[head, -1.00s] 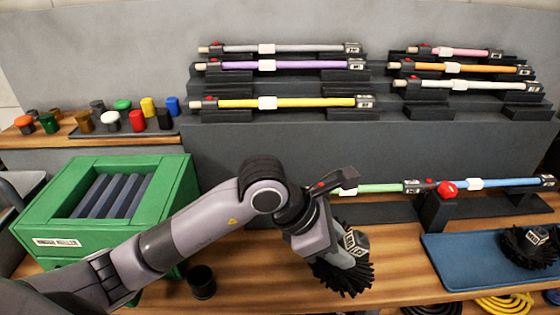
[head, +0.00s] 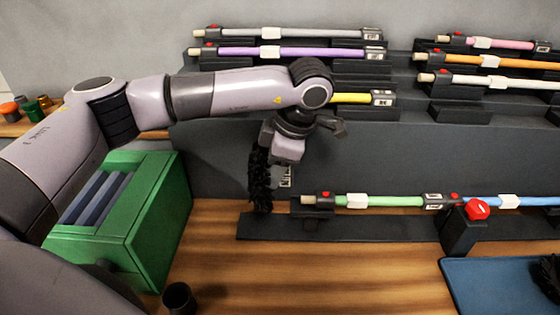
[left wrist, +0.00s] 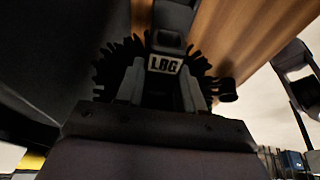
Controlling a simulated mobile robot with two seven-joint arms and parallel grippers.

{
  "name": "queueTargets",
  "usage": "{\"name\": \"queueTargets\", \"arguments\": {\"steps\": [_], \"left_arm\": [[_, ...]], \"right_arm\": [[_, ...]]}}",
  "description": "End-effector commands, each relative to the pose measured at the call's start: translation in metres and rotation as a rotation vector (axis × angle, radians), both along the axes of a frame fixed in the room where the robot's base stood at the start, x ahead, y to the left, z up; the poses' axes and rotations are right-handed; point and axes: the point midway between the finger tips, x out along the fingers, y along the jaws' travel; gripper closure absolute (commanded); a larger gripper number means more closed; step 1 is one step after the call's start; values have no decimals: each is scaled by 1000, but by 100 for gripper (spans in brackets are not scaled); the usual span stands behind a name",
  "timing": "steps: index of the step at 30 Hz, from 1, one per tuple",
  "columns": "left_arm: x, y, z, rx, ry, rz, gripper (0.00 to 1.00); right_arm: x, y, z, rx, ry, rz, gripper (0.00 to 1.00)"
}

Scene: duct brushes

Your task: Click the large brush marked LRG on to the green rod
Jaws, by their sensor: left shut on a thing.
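The large brush (head: 261,182) is black and round with bristles, and hangs from my left gripper (head: 286,165). In the left wrist view the brush (left wrist: 104,72) shows a white label reading LRG, and the fingers of my left gripper (left wrist: 160,95) are shut on its block. The green rod (head: 385,201) lies level in a dark holder, its pale tip pointing left. The brush is left of that tip and a little higher, apart from it. Its bristle face is turned edge-on to the head view. My right gripper is not in view.
A blue rod (head: 527,201) continues right of the green rod, past a red knob (head: 477,209) on a dark post. Racked rods stand behind. A green box (head: 150,220), a small black cup (head: 178,299) and a blue mat (head: 480,285) stand around clear wooden bench.

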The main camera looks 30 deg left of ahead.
Motion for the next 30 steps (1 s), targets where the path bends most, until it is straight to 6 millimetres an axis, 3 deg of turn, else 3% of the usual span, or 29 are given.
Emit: {"name": "queueTargets", "arguments": {"steps": [8,24,30], "left_arm": [[1,2,-8,4,2,6,100],[2,-2,-59,4,2,5,100],[2,-3,-68,4,0,4,100]], "right_arm": [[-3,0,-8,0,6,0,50],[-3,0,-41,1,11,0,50],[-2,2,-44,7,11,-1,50]]}}
